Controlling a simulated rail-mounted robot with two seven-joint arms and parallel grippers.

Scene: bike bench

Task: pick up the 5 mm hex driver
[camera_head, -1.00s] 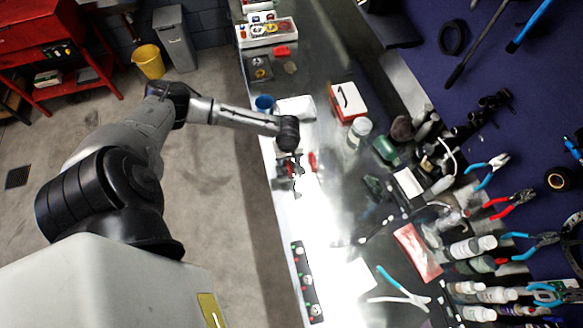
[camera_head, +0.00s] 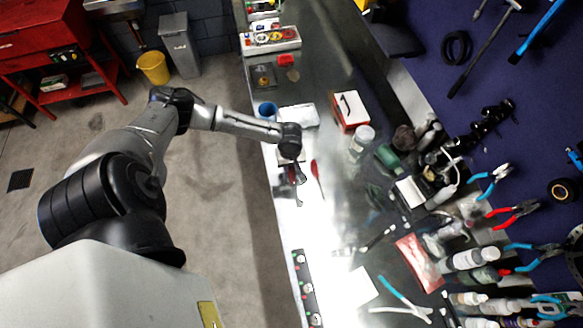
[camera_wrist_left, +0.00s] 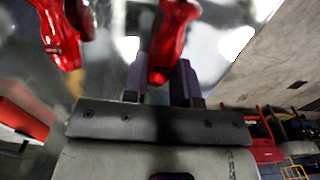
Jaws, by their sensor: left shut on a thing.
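My left gripper (camera_head: 298,180) is over the pale, bright part of the bench in the head view. In the left wrist view its two dark fingers (camera_wrist_left: 164,85) are shut on a glossy red-handled driver (camera_wrist_left: 172,35). No size mark is readable, and its shaft does not show. A second red handle (camera_wrist_left: 57,35) shows to its left in that view, apart from the fingers. In the head view a red handle (camera_head: 316,168) lies on the bench just right of the gripper. The held driver is not clear there. My right gripper is not in view.
A blue cup (camera_head: 266,109) and a red and white box (camera_head: 350,110) stand beyond the gripper. A clear jar (camera_head: 362,138) is to its right. A dark strip with several coloured pieces (camera_head: 307,285) lies nearer. Bottles and pliers crowd the right side.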

